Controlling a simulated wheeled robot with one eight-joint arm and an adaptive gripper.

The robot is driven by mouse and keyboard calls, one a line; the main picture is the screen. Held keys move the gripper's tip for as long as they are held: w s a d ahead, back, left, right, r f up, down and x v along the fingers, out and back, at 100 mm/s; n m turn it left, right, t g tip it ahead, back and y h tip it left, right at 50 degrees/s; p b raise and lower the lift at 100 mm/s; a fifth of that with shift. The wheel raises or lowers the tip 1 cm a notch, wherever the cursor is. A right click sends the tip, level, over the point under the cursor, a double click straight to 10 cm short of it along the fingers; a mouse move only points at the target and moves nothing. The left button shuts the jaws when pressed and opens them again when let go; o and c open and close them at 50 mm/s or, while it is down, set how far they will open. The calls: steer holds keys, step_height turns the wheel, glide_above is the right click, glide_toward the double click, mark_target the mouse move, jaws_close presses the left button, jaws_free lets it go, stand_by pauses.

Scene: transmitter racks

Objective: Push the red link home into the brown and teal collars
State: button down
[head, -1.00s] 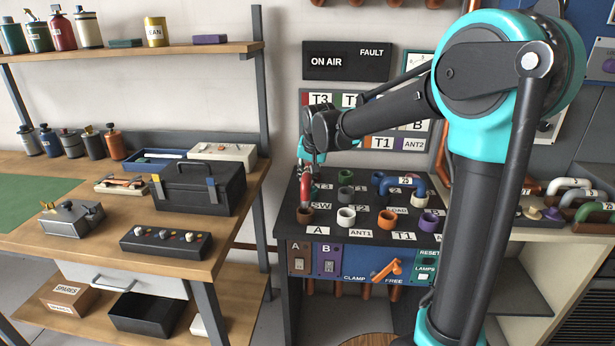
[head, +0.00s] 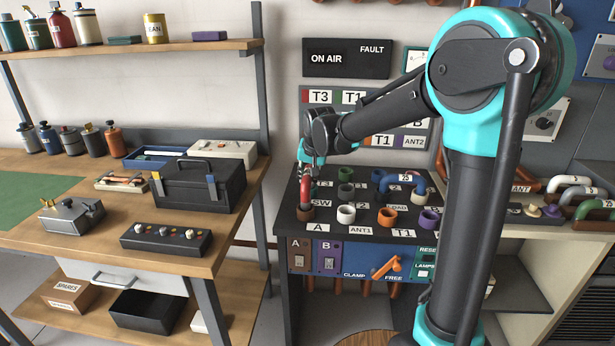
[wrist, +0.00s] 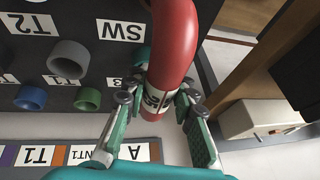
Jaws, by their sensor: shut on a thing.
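The red link (head: 305,188) is a bent pipe with a white label. It stands at the left side of the black panel. My gripper (head: 309,168) is shut on it; in the wrist view both teal fingers (wrist: 155,98) press the labelled part of the red link (wrist: 174,42). The brown collar (head: 304,215) is at the front left of the panel, and the link's near end comes down over its mouth. I cannot tell how deep it sits.
An orange clamp handle (head: 388,267) is on the panel front. The wooden bench with a black toolbox (head: 200,184) stands close on the left.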

steer(key=shift+f, duration=1.4)
steer(key=c, duration=1.2)
jaws_free()
steer(key=shift+o, duration=0.2)
steer(key=v, duration=1.2)
steer(key=shift+d+f, duration=0.1)
steer(key=shift+d, duration=0.05)
steer(key=shift+h, duration=0.5)
steer(key=s+d+f, duration=0.3)
steer(key=d, duration=0.2)
steer(key=s+d+f, duration=0.3)
steer(key=d+f, duration=0.1)
steer(key=d, duration=0.1)
steer(key=s+d+f, duration=0.3)
steer(key=d+f, duration=0.1)
steer(key=d, duration=0.1)
steer(key=shift+s+d, duration=0.4)
steer(key=s+d+f, duration=0.8)
steer(key=s+f, duration=0.1)
steer(key=s, duration=0.4)
steer(key=shift+f+n+h, duration=0.4)
